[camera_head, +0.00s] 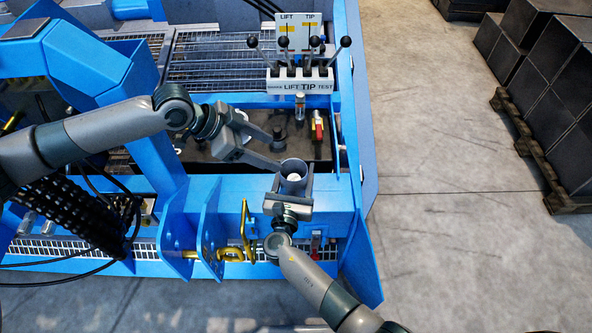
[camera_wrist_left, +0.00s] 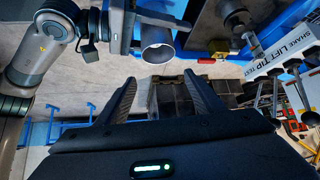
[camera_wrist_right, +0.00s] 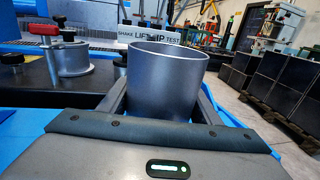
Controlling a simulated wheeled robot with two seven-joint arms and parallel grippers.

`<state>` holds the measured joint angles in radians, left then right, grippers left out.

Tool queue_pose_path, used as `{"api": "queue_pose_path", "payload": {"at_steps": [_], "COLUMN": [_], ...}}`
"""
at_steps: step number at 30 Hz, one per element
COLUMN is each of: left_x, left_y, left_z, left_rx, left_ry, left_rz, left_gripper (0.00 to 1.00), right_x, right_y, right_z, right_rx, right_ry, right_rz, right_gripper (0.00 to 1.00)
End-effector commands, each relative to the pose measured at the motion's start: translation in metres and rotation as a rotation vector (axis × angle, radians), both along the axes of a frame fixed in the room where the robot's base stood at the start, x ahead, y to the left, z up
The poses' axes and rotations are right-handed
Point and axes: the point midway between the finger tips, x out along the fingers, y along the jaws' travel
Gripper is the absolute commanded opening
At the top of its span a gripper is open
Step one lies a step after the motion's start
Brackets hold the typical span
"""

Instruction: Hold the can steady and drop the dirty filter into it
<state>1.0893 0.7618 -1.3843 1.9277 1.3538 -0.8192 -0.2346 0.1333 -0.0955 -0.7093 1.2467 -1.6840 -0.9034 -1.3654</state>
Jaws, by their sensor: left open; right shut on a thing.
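A grey, open-topped metal can (camera_head: 293,187) stands upright at the front edge of the blue machine. My right gripper (camera_head: 291,188) is shut on the can, one finger on each side. The can fills the middle of the right wrist view (camera_wrist_right: 167,85). My left gripper (camera_head: 274,154) is open, its fingers pointing at the can from the left. In the left wrist view the can (camera_wrist_left: 157,50) is beyond the open fingertips (camera_wrist_left: 160,84), with nothing between them. I cannot pick out the dirty filter in any view; the can's bottom is not clear.
Behind the can is a dark tank top (camera_head: 210,148) with a red-handled valve (camera_head: 318,128). A lever panel (camera_head: 300,82) marked LIFT and TIP stands further back. A yellow bent rod (camera_head: 244,225) is left of my right gripper. The floor at right is clear up to dark crates (camera_head: 545,95).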

Motion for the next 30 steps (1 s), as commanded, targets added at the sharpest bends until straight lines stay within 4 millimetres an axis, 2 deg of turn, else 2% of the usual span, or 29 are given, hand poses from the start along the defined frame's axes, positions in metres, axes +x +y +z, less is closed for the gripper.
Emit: {"api": "queue_pose_path", "payload": {"at_steps": [9, 15, 30], "left_x": [-0.009, -0.014, -0.015], "left_y": [0.038, 0.053, 0.058], "left_z": [0.043, 0.060, 0.066], "left_rx": [-0.001, -0.001, -0.001], "left_ry": [-0.002, -0.002, -0.001], "left_rz": [0.001, 0.000, -0.001], "left_gripper": [0.61, 0.61, 0.61], "right_x": [0.000, 0.000, 0.000], "right_y": [0.000, 0.000, 0.000], "right_z": [0.000, 0.000, 0.000], "right_rx": [0.000, 0.000, 0.000], "right_ry": [0.000, 0.000, -0.001], "right_rz": [0.000, 0.000, 0.000], "right_gripper": [0.04, 0.04, 0.04]}}
